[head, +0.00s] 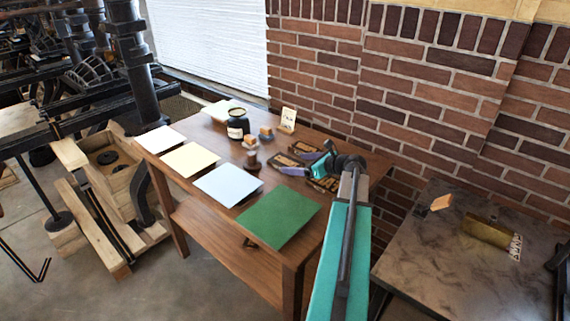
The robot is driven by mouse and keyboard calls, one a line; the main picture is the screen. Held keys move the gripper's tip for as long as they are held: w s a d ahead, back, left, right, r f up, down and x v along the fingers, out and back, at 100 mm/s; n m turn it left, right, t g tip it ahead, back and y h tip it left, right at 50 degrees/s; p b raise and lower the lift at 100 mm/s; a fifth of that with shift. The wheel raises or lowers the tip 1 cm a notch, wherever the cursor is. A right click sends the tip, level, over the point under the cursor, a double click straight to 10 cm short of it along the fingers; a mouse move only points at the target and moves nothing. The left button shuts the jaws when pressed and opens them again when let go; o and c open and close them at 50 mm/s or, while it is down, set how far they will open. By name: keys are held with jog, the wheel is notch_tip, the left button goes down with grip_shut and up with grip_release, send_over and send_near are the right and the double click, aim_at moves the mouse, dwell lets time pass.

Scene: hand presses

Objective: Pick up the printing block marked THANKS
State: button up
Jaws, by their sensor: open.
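Several dark printing blocks with tan lettered faces lie at the right end of the wooden table (225,207). One block (302,147) is at the back, one (286,161) to the left, and one (325,184) at the front right. Their lettering is too small to read, so I cannot tell which is marked THANKS. My gripper (291,165) is over these blocks, its teal fingers apart and pointing left. It hides parts of the blocks. I cannot tell whether it touches any of them.
A dark jar (238,126), small orange-topped stamps (250,143) and a standing card (288,119) are behind. Coloured sheets, including a green one (279,217), line the front. A brick wall (440,100) rises behind. A dark table (450,265) stands right, presses left.

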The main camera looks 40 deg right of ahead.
aim_at(287, 162)
jog(key=shift+p+x, duration=0.3)
jog(key=shift+x, duration=1.45)
jog(key=shift+c, duration=0.4)
jog(key=c, duration=1.3)
jog(key=shift+r, duration=0.15)
jog(key=shift+r+b, duration=0.65)
jog(key=shift+r, duration=4.25)
